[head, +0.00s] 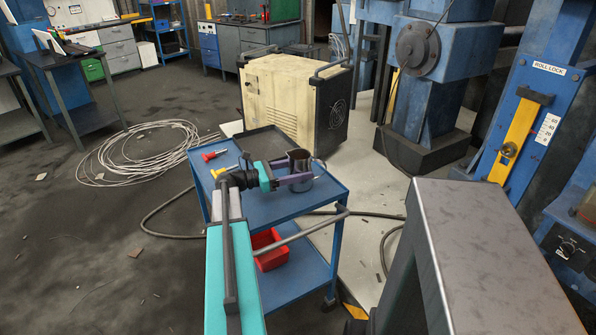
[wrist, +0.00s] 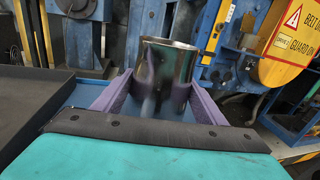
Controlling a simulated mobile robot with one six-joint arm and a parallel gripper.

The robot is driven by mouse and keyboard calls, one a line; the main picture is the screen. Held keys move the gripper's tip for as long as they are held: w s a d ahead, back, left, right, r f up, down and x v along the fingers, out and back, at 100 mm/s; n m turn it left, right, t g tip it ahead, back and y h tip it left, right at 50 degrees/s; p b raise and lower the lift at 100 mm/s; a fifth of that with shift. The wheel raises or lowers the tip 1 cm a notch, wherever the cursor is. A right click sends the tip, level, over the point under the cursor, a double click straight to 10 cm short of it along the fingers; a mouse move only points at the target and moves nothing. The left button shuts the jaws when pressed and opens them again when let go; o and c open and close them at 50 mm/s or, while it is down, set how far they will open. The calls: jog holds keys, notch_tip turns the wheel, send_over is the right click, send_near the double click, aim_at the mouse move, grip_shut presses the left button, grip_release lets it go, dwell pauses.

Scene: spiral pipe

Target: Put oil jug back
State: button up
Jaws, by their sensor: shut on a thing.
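The oil jug (head: 299,160) is a shiny metal cylinder with an open top, upright at the right part of the blue cart's top. My gripper (head: 309,177) is shut on the jug, with its purple fingers on either side of the body. In the wrist view the jug (wrist: 168,65) stands between both fingers, its rim facing up. I cannot tell if its base touches the cart top or hangs just above it. The blue cart (head: 262,207) has a dark shallow tray (head: 268,141) at its far end.
Red and yellow-handled tools (head: 213,155) lie on the cart's left side. A red bin (head: 268,250) sits on the lower shelf. A cream machine (head: 290,97) stands behind the cart. Blue machinery (head: 430,85) is at right. A cable coil (head: 135,155) lies on the floor at left.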

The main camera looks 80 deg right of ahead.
jog(key=shift+f, duration=0.3)
jog(key=o, duration=1.4)
jog(key=shift+w+a, duration=0.1)
jog(key=shift+w, duration=0.05)
jog(key=b+v, duration=0.1)
jog(key=v, duration=1.2)
jog(key=shift+w+a, duration=0.1)
jog(key=shift+w, duration=0.1)
